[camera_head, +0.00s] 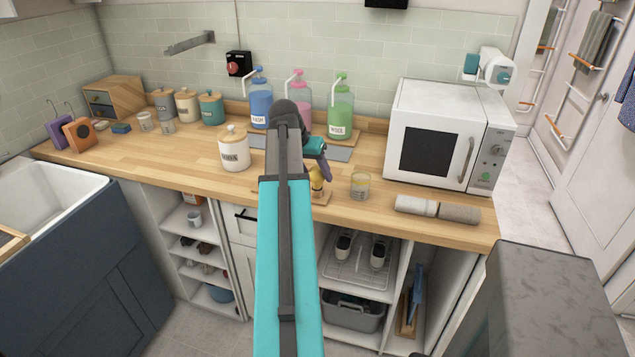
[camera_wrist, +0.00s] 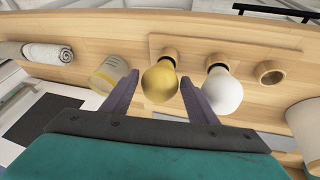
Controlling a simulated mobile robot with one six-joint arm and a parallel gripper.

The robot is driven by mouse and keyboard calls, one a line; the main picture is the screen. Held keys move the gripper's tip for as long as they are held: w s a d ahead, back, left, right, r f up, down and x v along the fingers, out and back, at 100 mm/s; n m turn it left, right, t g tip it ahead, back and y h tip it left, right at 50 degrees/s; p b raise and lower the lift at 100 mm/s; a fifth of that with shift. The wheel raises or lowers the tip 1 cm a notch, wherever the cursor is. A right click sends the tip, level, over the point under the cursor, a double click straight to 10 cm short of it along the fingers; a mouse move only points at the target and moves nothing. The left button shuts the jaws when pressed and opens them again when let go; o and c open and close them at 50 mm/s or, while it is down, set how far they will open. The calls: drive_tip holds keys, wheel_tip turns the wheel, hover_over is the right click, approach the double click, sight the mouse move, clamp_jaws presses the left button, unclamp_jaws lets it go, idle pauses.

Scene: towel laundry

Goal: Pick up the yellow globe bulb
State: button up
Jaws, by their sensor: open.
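The yellow globe bulb (camera_wrist: 160,84) stands in a socket of a wooden holder (camera_wrist: 205,47) in the wrist view. A white bulb (camera_wrist: 223,92) is in the socket beside it, and another socket (camera_wrist: 270,72) is empty. My gripper (camera_wrist: 160,78) is open, with one purple finger on each side of the yellow bulb; I cannot tell whether they touch it. In the head view, the yellow bulb (camera_head: 316,180) shows partly, just below my gripper (camera_head: 324,174), with the holder (camera_head: 322,198) under it. My arm hides the white bulb there.
A glass jar with yellowish contents (camera_head: 360,187) stands right of the holder. Rolled towels (camera_head: 437,209) lie near the counter's front edge. A white lidded canister (camera_head: 234,148) is to the left, pump bottles (camera_head: 340,110) behind, a microwave (camera_head: 440,135) to the right.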

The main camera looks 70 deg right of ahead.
sight(321, 182)
drive_tip(key=shift+p+x, duration=0.7)
drive_tip(key=shift+x, duration=1.9)
drive_tip(key=shift+d, duration=0.15)
drive_tip(key=shift+c, duration=0.4)
drive_tip(key=c, duration=0.8)
